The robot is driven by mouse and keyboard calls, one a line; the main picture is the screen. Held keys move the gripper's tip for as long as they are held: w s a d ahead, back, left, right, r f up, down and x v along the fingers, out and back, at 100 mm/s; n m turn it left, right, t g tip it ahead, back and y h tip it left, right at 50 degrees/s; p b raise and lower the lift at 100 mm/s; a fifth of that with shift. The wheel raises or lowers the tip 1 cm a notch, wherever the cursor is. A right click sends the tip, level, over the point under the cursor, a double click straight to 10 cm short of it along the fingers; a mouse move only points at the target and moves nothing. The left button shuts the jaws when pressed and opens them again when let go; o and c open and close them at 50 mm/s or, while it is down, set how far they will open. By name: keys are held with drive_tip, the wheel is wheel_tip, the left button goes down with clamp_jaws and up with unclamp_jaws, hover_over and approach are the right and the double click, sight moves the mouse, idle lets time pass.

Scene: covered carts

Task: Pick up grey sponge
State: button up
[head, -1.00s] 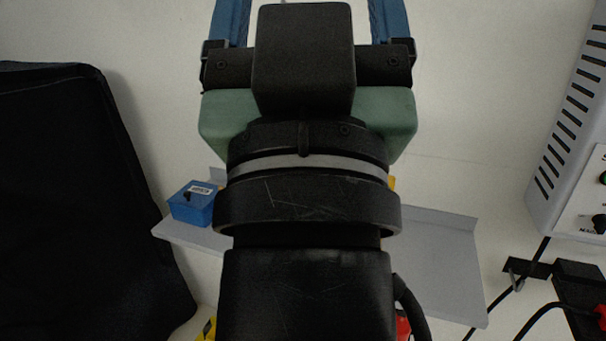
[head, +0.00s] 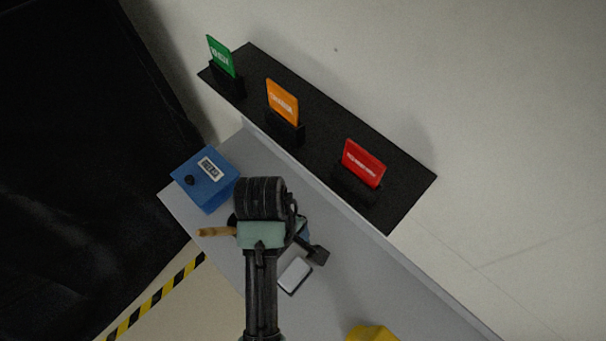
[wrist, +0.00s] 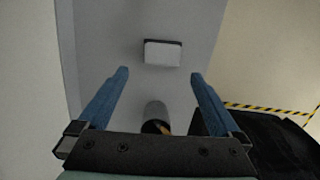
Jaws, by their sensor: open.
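The grey sponge (head: 294,273) is a small light-grey block with a dark edge. It lies on the grey shelf (head: 400,290), just right of my arm in the head view. In the wrist view the sponge (wrist: 163,54) is at the top centre, ahead of my fingertips. My gripper (wrist: 162,76) is open, with its two blue fingers wide apart and nothing held between them. The sponge lies beyond the tips, between their lines. In the head view my arm hides most of the gripper.
A blue box (head: 207,178) stands at the shelf's left end. A wooden handle (head: 216,232) sticks out left of my arm. A yellow object (head: 370,333) is at the bottom. A black ledge (head: 320,130) behind holds green, orange and red cards. A pale cylinder (wrist: 156,116) shows between my fingers.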

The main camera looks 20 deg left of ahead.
drive_tip(key=b, duration=0.4)
hover_over(293, 273)
wheel_tip(293, 273, down, 5)
drive_tip(key=shift+a+f, duration=0.15)
wheel_tip(293, 273, down, 2)
drive_tip(key=shift+f+p, duration=0.1)
drive_tip(key=shift+p, duration=0.45)
drive_tip(key=shift+d+f+p, duration=0.2)
drive_tip(key=shift+f+p, duration=0.4)
drive_tip(key=shift+f, duration=2)
drive_tip(key=c, duration=1.1)
